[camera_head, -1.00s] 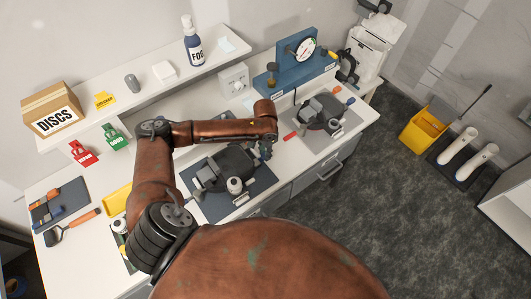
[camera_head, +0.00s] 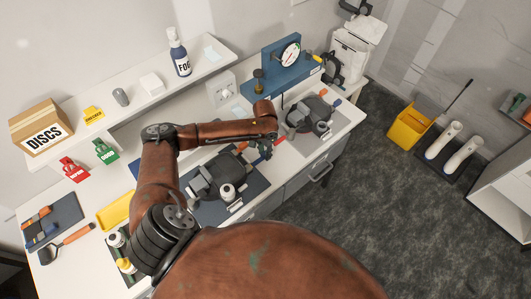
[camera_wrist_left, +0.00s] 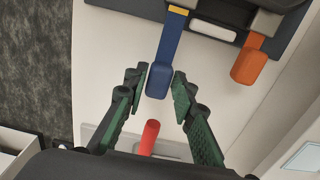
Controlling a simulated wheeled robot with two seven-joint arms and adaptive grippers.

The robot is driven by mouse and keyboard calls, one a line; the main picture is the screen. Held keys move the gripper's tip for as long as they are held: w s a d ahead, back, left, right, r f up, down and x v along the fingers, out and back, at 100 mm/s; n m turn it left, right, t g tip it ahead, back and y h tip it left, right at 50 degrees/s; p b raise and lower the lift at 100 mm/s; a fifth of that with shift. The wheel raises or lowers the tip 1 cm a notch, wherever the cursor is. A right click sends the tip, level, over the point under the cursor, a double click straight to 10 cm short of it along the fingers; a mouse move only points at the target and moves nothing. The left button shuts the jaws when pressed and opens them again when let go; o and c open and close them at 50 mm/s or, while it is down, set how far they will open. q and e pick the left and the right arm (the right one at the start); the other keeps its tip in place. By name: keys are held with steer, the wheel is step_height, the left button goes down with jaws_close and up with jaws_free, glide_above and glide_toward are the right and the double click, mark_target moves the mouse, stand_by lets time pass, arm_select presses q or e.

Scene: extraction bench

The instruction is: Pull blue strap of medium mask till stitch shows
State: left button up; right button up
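A dark mask (camera_head: 206,181) lies on a dark blue mat (camera_head: 240,203) in the middle of the bench. In the left wrist view its blue strap (camera_wrist_left: 160,80) runs down between my left gripper's (camera_wrist_left: 160,77) green-padded fingers. The fingers are open, one on each side of the strap's end, with gaps showing. An orange strap (camera_wrist_left: 250,65) sticks out farther right. In the head view my left gripper (camera_head: 265,152) is low at the mask's right side and hides the blue strap. The mat's label is too small to read. My right gripper is not in view.
A second mask (camera_head: 308,113) lies on a grey mat (camera_head: 320,140) to the right; a red strap end (camera_wrist_left: 150,137) shows near my fingers. A blue gauge stand (camera_head: 277,76) is behind. A yellow tray (camera_head: 114,210) is left. Bare bench lies between the mats.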

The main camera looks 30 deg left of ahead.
arm_select(q)
steer(key=o, duration=0.3)
steer(key=shift+r, duration=0.2)
step_height(320, 180, up, 12)
steer(key=shift+f, duration=0.2)
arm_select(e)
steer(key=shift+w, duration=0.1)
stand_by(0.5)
